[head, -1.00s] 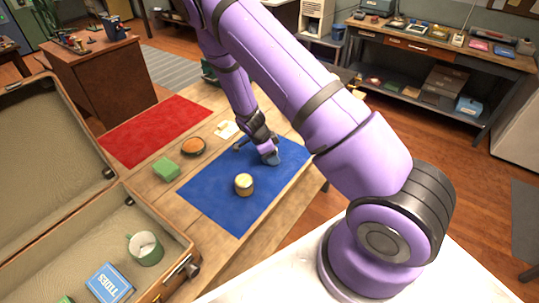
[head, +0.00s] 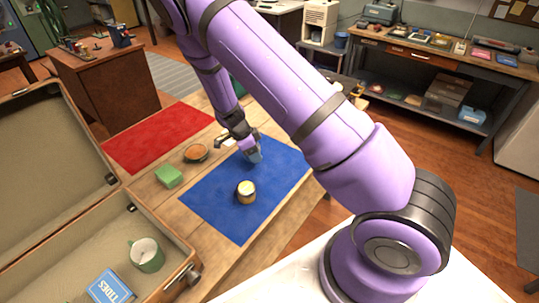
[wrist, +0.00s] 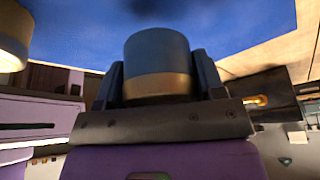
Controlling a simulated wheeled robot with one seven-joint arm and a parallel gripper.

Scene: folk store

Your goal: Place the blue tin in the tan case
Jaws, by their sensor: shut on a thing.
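The blue tin (wrist: 157,52) is between the fingers of my gripper in the wrist view, with a blue-grey upper part and a gold band. In the head view my gripper (head: 251,148) points down over the far part of the blue mat, shut on the tin (head: 256,157), which shows small below it. The gap between tin and mat is hard to judge. The tan case (head: 160,222) stands open at the left, its lid (head: 50,165) raised, well to the left of my gripper.
A yellow-topped tin (head: 246,193) stands on the blue mat (head: 225,217). A red mat (head: 150,138) is farther back. The case has bare floor beside the mug.

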